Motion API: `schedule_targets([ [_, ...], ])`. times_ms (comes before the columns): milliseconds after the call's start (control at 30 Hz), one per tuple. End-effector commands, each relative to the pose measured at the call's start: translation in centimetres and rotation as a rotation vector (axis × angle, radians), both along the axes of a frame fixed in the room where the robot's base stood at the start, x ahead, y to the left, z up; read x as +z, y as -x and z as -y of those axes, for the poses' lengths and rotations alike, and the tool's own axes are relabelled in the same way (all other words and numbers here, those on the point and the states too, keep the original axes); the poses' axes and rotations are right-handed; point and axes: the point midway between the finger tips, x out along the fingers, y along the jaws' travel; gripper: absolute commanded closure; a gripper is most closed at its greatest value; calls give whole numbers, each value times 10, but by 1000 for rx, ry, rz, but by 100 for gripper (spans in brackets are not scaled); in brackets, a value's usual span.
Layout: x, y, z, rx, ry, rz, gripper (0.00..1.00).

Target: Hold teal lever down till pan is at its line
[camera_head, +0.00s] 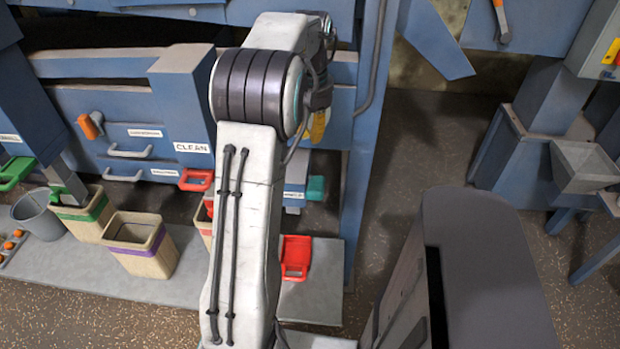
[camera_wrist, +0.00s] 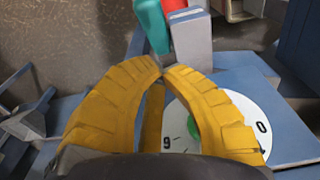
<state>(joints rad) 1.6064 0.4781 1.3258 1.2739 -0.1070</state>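The teal lever (camera_head: 315,187) shows in the head view just right of my arm, on the blue machine front. A teal piece (camera_wrist: 152,25), which looks like the lever's grip, is at the top of the wrist view beside a grey post (camera_wrist: 191,42). My gripper (camera_wrist: 163,69) has yellow fingers whose tips meet, with nothing visible between them. The tips lie just below the teal piece in the picture; contact cannot be told. A white dial (camera_wrist: 244,108) with a green centre is partly hidden behind the right finger. I cannot identify the pan or its line.
Crates with green (camera_head: 94,213) and purple (camera_head: 140,242) bands and a grey bucket (camera_head: 37,214) stand at the left. A grey hopper (camera_head: 585,168) is at the right. Open floor (camera_head: 425,140) lies right of the machine.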

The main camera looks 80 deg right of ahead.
Motion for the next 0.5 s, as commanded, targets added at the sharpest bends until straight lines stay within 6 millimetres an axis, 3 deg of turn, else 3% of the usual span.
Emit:
schedule_targets([
  [267, -3, 0, 0, -1, -1, 0, 100],
  [500, -26, 0, 1, -1, -4, 0, 100],
])
